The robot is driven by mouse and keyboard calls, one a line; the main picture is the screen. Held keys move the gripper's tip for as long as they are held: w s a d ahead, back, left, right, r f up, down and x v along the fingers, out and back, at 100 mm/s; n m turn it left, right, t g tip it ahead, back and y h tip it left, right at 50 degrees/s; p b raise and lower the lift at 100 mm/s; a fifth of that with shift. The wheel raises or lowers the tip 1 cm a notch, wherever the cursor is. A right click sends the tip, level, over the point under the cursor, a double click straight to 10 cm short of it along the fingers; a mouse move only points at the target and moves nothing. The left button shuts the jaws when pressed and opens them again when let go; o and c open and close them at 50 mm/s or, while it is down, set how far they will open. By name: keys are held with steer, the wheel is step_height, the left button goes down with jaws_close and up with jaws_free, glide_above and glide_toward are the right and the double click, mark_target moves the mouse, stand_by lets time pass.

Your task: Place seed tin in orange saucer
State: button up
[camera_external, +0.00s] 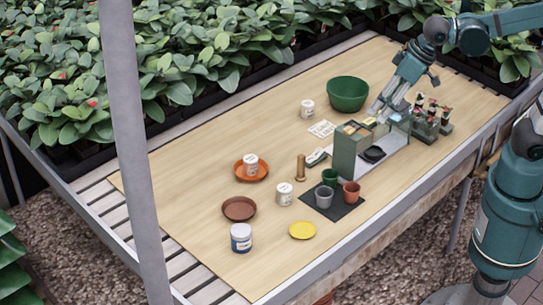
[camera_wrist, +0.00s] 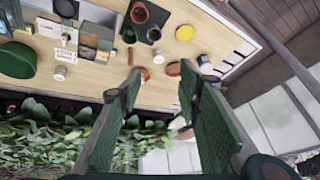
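An orange saucer (camera_external: 241,177) lies left of the table's middle, with a white labelled tin (camera_external: 251,161) standing upright in it. Another white tin (camera_external: 285,195) stands to its lower right, and a third white tin (camera_external: 307,109) stands farther back near the green bowl. A blue-and-white tin (camera_external: 241,238) stands at the front left. I cannot read the labels, so I cannot tell which is the seed tin. My gripper (camera_external: 380,107) hangs above the green box at the right, far from the saucer. In the wrist view my gripper (camera_wrist: 160,85) is open, with nothing between its fingers.
A green box (camera_external: 348,153) and a bottle caddy (camera_external: 428,125) stand at the right. A green bowl (camera_external: 347,94) is behind. Small pots (camera_external: 351,192) stand on a dark mat. A brown saucer (camera_external: 239,208) and yellow dish (camera_external: 302,230) lie in front. The left table is clear.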

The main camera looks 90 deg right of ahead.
steer(key=s+a+f+n+t, duration=0.1)
steer(key=s+a+f+n, duration=0.1)
steer(key=s, duration=0.8)
steer(key=shift+a+f+n+t, duration=0.2)
steer(key=shift+f+n+t, duration=0.1)
steer(key=shift+f+n, duration=0.6)
